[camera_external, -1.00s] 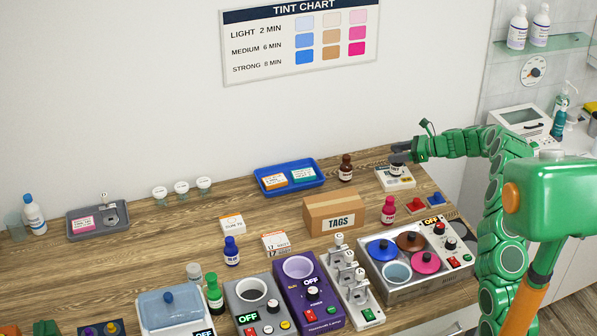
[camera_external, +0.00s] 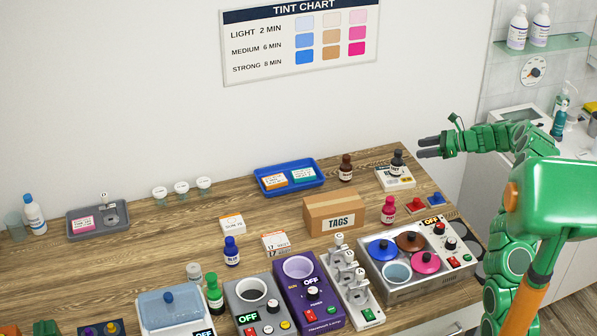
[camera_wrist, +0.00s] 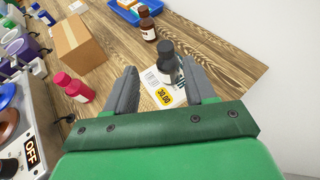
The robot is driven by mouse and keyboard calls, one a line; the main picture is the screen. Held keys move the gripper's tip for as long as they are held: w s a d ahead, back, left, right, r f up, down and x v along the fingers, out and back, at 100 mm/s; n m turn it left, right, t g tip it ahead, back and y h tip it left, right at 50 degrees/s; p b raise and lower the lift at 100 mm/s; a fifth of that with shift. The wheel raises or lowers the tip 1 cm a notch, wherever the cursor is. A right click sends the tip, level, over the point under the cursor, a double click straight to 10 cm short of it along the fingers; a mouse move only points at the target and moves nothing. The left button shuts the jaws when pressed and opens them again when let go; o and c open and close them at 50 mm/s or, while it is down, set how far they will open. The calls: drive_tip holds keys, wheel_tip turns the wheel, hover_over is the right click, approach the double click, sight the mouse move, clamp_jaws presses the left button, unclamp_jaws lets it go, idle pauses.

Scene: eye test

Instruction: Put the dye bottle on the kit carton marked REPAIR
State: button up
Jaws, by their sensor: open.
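A dark grey bottle with a white label (camera_external: 397,164) stands upright on a small white carton (camera_external: 408,183) at the back right of the table. In the wrist view the bottle (camera_wrist: 168,62) stands beyond my fingertips, apart from them, and the carton (camera_wrist: 150,80) shows a yellow patch with printing. I cannot read REPAIR on it in either view. My gripper (camera_external: 428,147) is open and empty, to the right of the bottle and above the table. Its two grey fingers also show in the wrist view (camera_wrist: 158,72).
A brown bottle (camera_external: 346,168) and a pink bottle (camera_external: 388,210) stand near the carton. A TAGS box (camera_external: 334,212), a blue tray (camera_external: 262,176) and a pot warmer (camera_external: 420,278) are close by. Blue and green bottles stand farther left. The space around my gripper is clear.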

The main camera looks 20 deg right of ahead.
drive_tip(key=s+a+r+n+g, duration=0.3)
drive_tip(key=s+a+r+n, duration=0.15)
drive_tip(key=s+a, duration=0.45)
drive_tip(key=s+a+r+n+g, duration=0.35)
drive_tip(key=s+a+n, duration=0.3)
drive_tip(key=a, duration=0.45)
drive_tip(key=s+a+r+n+g+h, duration=0.1)
drive_tip(key=s+a+n+h, duration=0.15)
drive_tip(key=s, duration=0.55)
drive_tip(key=s+a+r+n+g+h, duration=0.1)
drive_tip(key=s+a+n, duration=0.2)
drive_tip(key=s, duration=0.4)
drive_tip(key=s+d+f+n+h, duration=0.1)
drive_tip(key=s+d+n+h, duration=0.1)
drive_tip(key=s, duration=0.7)
drive_tip(key=s+d+f+n+h, duration=0.1)
drive_tip(key=s+d+n+h, duration=0.2)
drive_tip(key=s, duration=0.5)
drive_tip(key=s+d+f+n+h, duration=0.2)
drive_tip(key=s+d+n, duration=0.1)
drive_tip(key=s, duration=0.6)
drive_tip(key=shift+s+d+g, duration=0.3)
drive_tip(key=shift+d+g, duration=0.1)
drive_tip(key=shift+g, duration=0.05)
